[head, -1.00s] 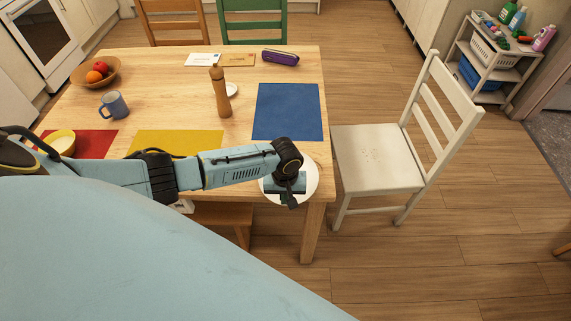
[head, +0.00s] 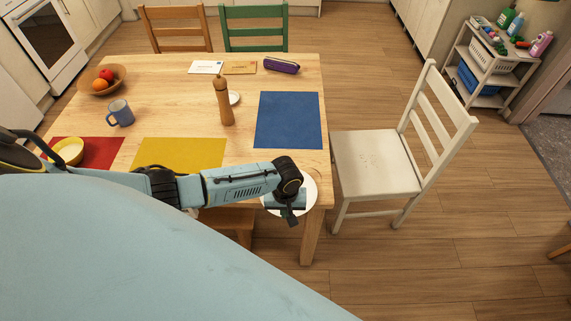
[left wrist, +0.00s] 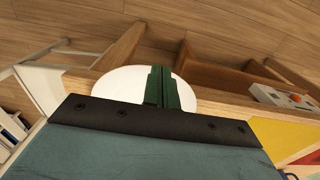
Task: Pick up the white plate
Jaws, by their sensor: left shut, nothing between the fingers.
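The white plate (head: 311,188) lies at the near right corner of the wooden table, beside the blue mat. My left gripper (head: 291,220) is over the plate and hides much of it in the head view. In the left wrist view the plate (left wrist: 118,83) shows behind the green fingers (left wrist: 162,72), which are together with nothing between them. The plate reaches the table edge; I cannot tell whether the fingers touch it. My right gripper is not in view.
The blue mat (head: 288,120) is bare. A brown pepper mill (head: 224,104), a blue mug (head: 120,113) and a fruit bowl (head: 101,82) stand farther back. A white chair (head: 378,165) stands close to the table's right side. A bench (head: 232,220) is at the near side.

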